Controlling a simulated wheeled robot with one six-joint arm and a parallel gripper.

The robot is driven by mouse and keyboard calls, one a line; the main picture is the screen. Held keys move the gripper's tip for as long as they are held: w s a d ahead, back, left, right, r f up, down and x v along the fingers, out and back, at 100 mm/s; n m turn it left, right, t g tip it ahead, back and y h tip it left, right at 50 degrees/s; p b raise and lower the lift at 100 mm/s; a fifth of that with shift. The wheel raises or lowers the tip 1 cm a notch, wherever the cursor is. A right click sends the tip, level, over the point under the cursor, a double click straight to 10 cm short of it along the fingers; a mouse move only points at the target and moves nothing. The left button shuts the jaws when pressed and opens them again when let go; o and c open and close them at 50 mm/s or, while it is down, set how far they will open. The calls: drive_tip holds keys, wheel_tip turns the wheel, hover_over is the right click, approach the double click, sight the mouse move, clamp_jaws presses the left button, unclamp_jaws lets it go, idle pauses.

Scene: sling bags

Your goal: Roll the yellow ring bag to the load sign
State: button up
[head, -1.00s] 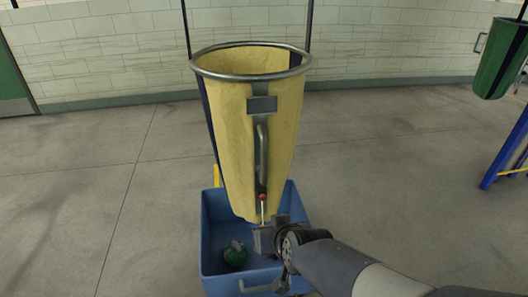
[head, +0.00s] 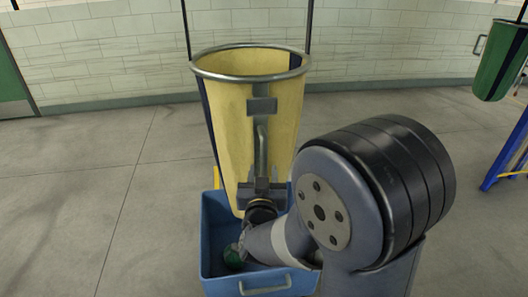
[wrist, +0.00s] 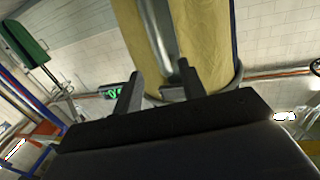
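The yellow ring bag (head: 232,130) hangs upright by its metal ring from dark straps, with a grey vertical handle (head: 261,145) on its front. In the wrist view the bag (wrist: 205,40) fills the upper middle, and its handle (wrist: 160,35) lies ahead between the finger lines. My gripper (head: 262,185) is at the handle's lower end, in front of the bag. In the wrist view my gripper (wrist: 160,75) has its two fingers apart, with no clear contact on the handle. My arm hides the bag's lower right. I cannot make out a load sign.
A green bag (head: 501,60) hangs at the right above a blue frame (head: 505,155). A small green lit sign (wrist: 113,93) is on the wall. The floor at left is clear.

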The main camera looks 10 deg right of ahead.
sight(264, 154)
drive_tip(key=w, duration=0.3)
drive_tip(key=w+d+p, duration=0.1)
drive_tip(key=w, duration=0.2)
drive_tip(key=w+d+p, duration=0.1)
drive_tip(key=w, duration=0.2)
drive_tip(key=shift+w, duration=0.15)
clamp_jaws()
